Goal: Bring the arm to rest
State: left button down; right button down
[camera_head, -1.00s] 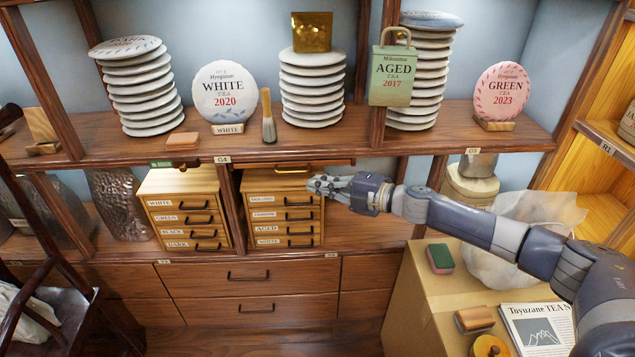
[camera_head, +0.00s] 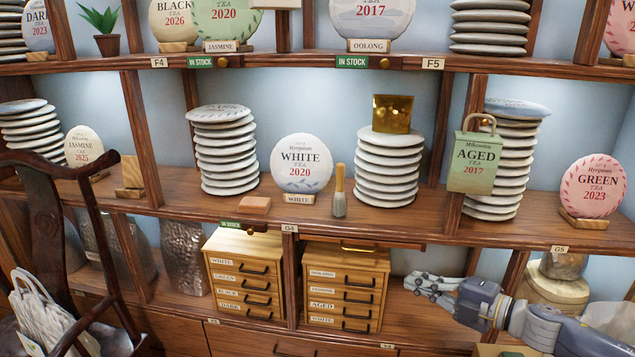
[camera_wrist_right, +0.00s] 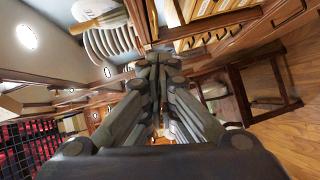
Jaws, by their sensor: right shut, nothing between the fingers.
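My right gripper (camera_head: 414,284) is at the lower right of the head view, its arm coming in from the right. Its grey fingers point left, just right of the small wooden drawer box (camera_head: 347,262), with a small gap between them in the picture. In the right wrist view the fingertips (camera_wrist_right: 154,62) meet, and nothing shows between them. The gripper is shut and empty. My left gripper is in neither view.
A second drawer box (camera_head: 240,247) stands further left. A dark chair (camera_head: 60,240) stands at left.

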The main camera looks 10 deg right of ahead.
jog(key=s+a+f+m+t+h, duration=0.1)
jog(key=s+a+f+m+h, duration=0.6)
jog(key=a+f+m, duration=0.45)
jog(key=s+d+f+m+g+h, duration=0.1)
jog(key=s+f+m+g, duration=0.25)
jog(key=s, duration=0.55)
jog(key=s+d+f+m+g+h, duration=0.1)
jog(key=s+d+f+m+g, duration=0.2)
jog(key=s, duration=0.6)
jog(key=s+f+m+g+h, duration=0.2)
jog(key=s+f+m+g, duration=0.15)
jog(key=s, duration=0.55)
notch_tip(320, 180, down, 24)
jog(key=g, duration=0.1)
jog(key=s+d+f+g, duration=0.1)
jog(key=s+d+f, duration=0.2)
jog(key=s+f, duration=1.4)
jog(key=shift+s+p, duration=0.45)
